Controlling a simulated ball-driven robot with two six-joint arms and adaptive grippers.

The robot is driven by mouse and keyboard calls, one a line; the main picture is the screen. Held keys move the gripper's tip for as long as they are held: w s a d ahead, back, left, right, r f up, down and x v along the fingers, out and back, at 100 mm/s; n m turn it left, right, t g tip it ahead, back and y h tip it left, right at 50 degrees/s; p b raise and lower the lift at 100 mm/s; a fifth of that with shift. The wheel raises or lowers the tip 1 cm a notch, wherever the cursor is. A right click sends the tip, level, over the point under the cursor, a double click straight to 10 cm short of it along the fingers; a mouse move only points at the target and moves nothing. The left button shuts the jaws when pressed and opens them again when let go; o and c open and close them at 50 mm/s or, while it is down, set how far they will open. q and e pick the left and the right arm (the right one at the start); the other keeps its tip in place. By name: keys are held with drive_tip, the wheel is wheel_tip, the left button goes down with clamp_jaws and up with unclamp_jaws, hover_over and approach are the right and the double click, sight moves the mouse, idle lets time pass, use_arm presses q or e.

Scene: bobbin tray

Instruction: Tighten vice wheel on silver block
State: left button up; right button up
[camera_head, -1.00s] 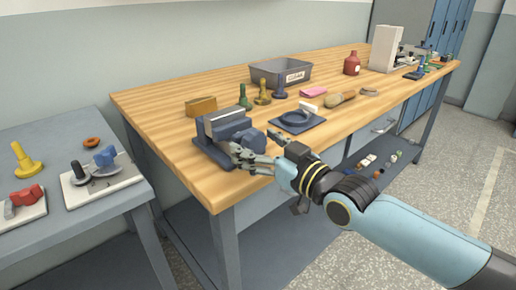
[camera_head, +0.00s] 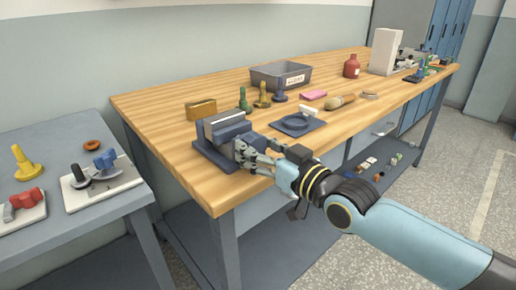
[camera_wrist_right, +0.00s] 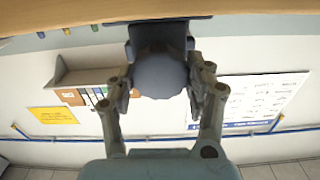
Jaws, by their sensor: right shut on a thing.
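A dark blue-grey vice (camera_head: 215,150) stands at the near left corner of the wooden bench. A light silver block (camera_head: 222,121) shows between its jaws; its lower part is hidden. The vice's wheel (camera_wrist_right: 162,76) sticks out on the side facing my right arm. My right gripper (camera_head: 246,150) is shut on the wheel, with its fingers on either side of the rim in the right wrist view (camera_wrist_right: 160,92). In the head view the fingers cover much of the wheel. My left gripper is in neither view.
Behind the vice stand a tan block (camera_head: 201,110), a green peg (camera_head: 243,100) and a grey bin (camera_head: 281,76). A grey side table (camera_head: 105,225) with small fixtures stands at left.

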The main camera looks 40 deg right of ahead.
drive_tip(key=m, duration=0.6)
idle(0.6)
drive_tip(key=o, duration=1.2)
drive_tip(key=shift+s, duration=0.1)
drive_tip(key=s, duration=0.8)
drive_tip(key=s+d, duration=0.1)
drive_tip(key=s, duration=0.2)
drive_tip(key=shift+s, duration=0.4)
